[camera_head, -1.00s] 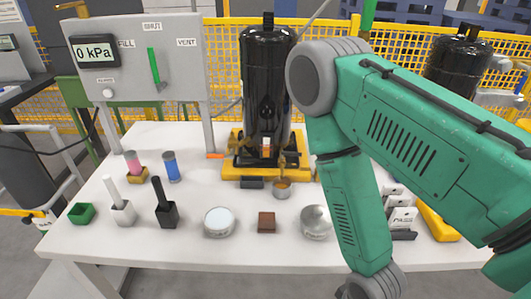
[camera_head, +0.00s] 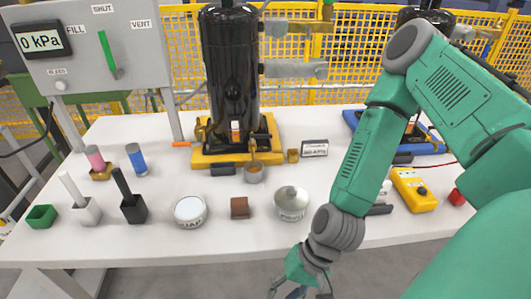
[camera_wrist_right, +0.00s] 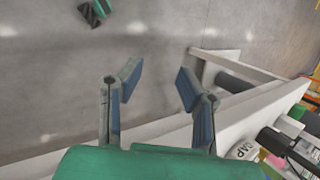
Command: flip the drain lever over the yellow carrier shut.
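The yellow carrier (camera_head: 205,160) stands at the back middle of the white table, with the black compressor (camera_head: 230,75) upright on it. A small brass drain fitting (camera_head: 251,146) sits at the carrier's front right, above a small metal cup (camera_head: 254,173). Its lever is too small to tell its position. My right gripper (camera_head: 300,290) hangs low in front of the table's front edge, far from the carrier and partly cut off by the frame. In the right wrist view, the gripper (camera_wrist_right: 158,82) is open and empty over grey floor. My left gripper is not in view.
A gauge panel (camera_head: 95,50) reading 0 kPa stands at the left. A yellow handset (camera_head: 413,189) and a blue carrier (camera_head: 432,148) are at the right.

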